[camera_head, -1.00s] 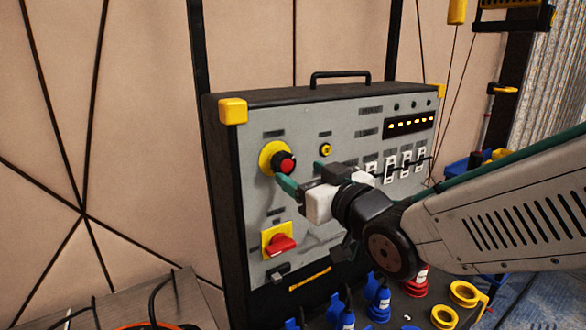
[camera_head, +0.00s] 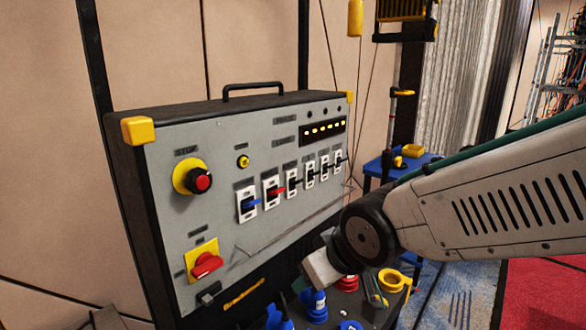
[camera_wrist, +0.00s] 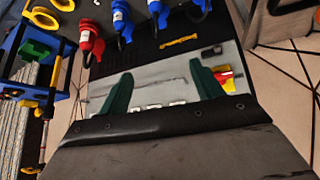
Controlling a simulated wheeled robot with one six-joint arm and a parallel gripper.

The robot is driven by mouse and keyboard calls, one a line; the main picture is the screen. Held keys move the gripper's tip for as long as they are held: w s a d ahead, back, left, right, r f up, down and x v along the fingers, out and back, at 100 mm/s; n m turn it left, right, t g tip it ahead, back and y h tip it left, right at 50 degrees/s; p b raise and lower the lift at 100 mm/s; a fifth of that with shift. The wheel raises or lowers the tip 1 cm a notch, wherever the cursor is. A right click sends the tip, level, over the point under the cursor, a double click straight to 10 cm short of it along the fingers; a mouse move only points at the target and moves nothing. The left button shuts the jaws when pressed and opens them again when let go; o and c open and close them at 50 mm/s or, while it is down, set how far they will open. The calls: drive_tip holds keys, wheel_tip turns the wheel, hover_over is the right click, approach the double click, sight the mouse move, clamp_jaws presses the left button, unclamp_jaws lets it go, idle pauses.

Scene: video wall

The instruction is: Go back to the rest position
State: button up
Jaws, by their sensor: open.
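My gripper shows in the wrist view (camera_wrist: 160,93), with its two green fingers spread apart and nothing between them. In the head view, the white and black body of my gripper hangs low in front of the panel's lower right, and its fingers are hard to make out there. The grey control panel (camera_head: 225,190) stands upright in a black case. It carries a red button on a yellow base (camera_head: 200,181), a red rotary switch (camera_head: 206,263) and a row of switches, one with a blue lever (camera_head: 250,202) and one with a red lever (camera_head: 274,191).
Blue plugs (camera_head: 315,305) and yellow rings (camera_head: 391,281) sit on the dark surface below the panel, close to my gripper. A blue table (camera_head: 375,168) stands behind on the right. A red carpet (camera_head: 540,295) lies at the far right.

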drive_tip(key=s+d+r+m+g+h, duration=0.1)
drive_tip(key=s+d+r+m+g, duration=0.1)
drive_tip(key=s+d, duration=0.6)
drive_tip(key=s+d+r+m+g+h, duration=0.2)
drive_tip(key=s+d+m, duration=0.3)
drive_tip(key=d, duration=0.9)
drive_tip(key=s, duration=0.3)
drive_tip(key=shift+s+d+g, duration=0.2)
drive_tip(key=shift+s+g, duration=0.1)
drive_tip(key=shift+s, duration=0.1)
drive_tip(key=shift+o, duration=0.2)
